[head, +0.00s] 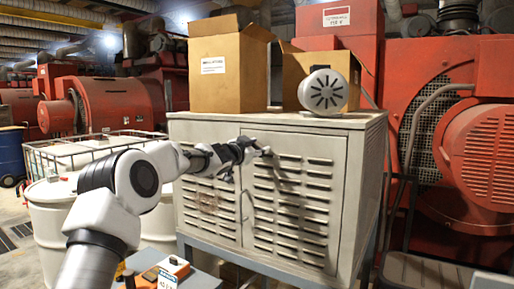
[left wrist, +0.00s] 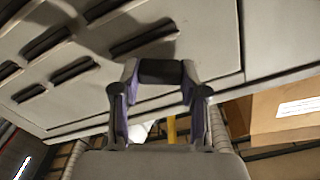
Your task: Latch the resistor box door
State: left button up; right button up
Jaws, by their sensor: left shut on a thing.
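The resistor box (head: 360,135) is a beige metal cabinet on a blue-grey stand. Its right louvred door (head: 295,205) and left louvred door (head: 205,212) look about flush with the front; a small gap cannot be ruled out. A thin loop handle (head: 243,206) shows near the seam. My left gripper (head: 256,152) is at the top of the doors near the seam. In the left wrist view, my left gripper (left wrist: 160,78) is shut on a dark cylindrical latch handle (left wrist: 160,71), close to the door face. The fingers partly hide the latch. My right gripper is not in view.
On the cabinet stand a cardboard carton (head: 228,75), an open carton (head: 350,66) and a white round slotted part (head: 323,91). Red engines (head: 475,150) stand at right. A white drum (head: 52,225) is at left. An orange device (head: 172,270) lies on a low surface in front.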

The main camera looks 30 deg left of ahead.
pick_arm(q)
jog(key=m, duration=0.6)
jog(key=shift+d+f+b, duration=0.1)
jog(key=shift+b, duration=0.3)
jog(key=m+b, duration=0.1)
jog(key=m, duration=0.5)
jog(key=shift+f+m, duration=0.15)
jog(key=shift+m, duration=0.25)
jog(key=o, duration=1.1)
jog(key=shift+d, duration=0.1)
jog(key=shift+o, duration=0.2)
jog(key=s, duration=1.2)
jog(key=shift+d, duration=0.2)
jog(key=shift+w, duration=0.1)
